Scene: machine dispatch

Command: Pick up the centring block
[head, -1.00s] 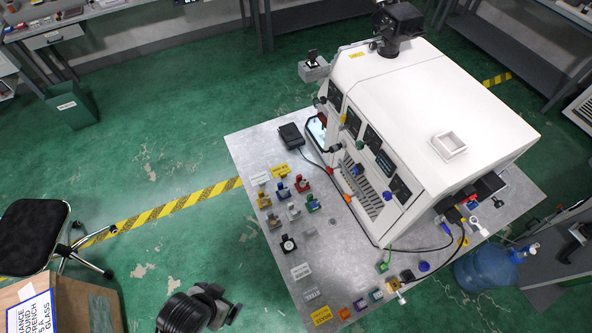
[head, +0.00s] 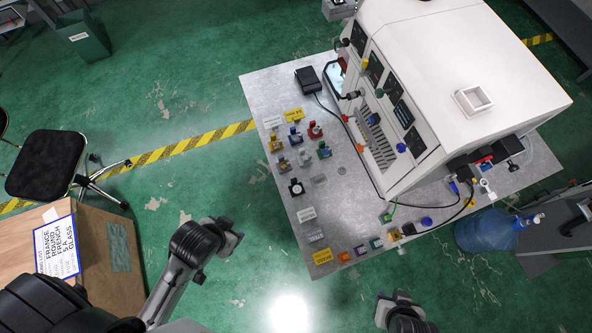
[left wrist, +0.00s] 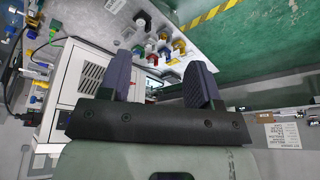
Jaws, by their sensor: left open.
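Several small coloured blocks and fixtures stand on the grey metal table (head: 350,215), in front of the white machine. I cannot tell for sure which is the centring block; a small grey block (head: 319,180) and a dark block with a white round face (head: 296,187) are among them. My left gripper (head: 229,238) is over the floor, left of the table and apart from it. In the left wrist view its two fingers (left wrist: 158,82) are spread with nothing between them. My right gripper (head: 400,298) shows at the bottom edge, below the table; its jaws are unclear.
The white machine (head: 470,60) fills the table's right part, with cables along its front. A blue water bottle (head: 485,235) stands right of the table. A black chair (head: 45,165) and a wooden box (head: 125,225) are at the left. Green floor lies clear between box and table.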

